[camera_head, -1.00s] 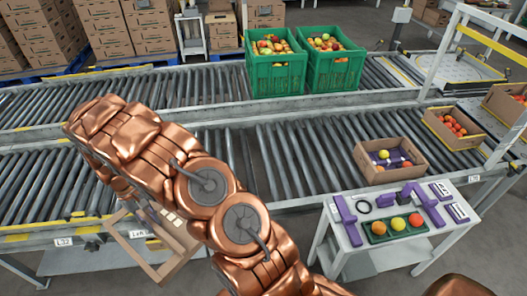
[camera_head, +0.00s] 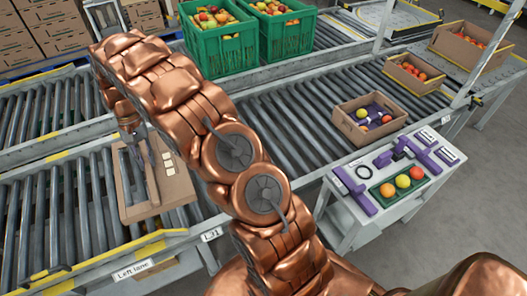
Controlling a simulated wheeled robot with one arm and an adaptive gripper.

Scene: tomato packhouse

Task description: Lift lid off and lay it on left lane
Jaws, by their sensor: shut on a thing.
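The brown cardboard lid (camera_head: 178,187), with cut-out openings and pale labels, is over the rollers of the left lane (camera_head: 60,215). My gripper (camera_head: 150,178) is shut on the lid near its middle; my arm hides part of its right side. I cannot tell whether the lid touches the rollers or hangs just above them. The open carton (camera_head: 343,127), with several fruits and a purple insert, stands lidless on the rollers to the right. A "Left lane" label (camera_head: 133,270) is on the near rail.
A white stand (camera_head: 365,212) with purple fixtures and a green tray (camera_head: 382,192) of fruit is at front right. Green crates (camera_head: 225,57) of produce stand on the far conveyor. Other fruit cartons (camera_head: 418,85) are at right. Rollers left of the lid are clear.

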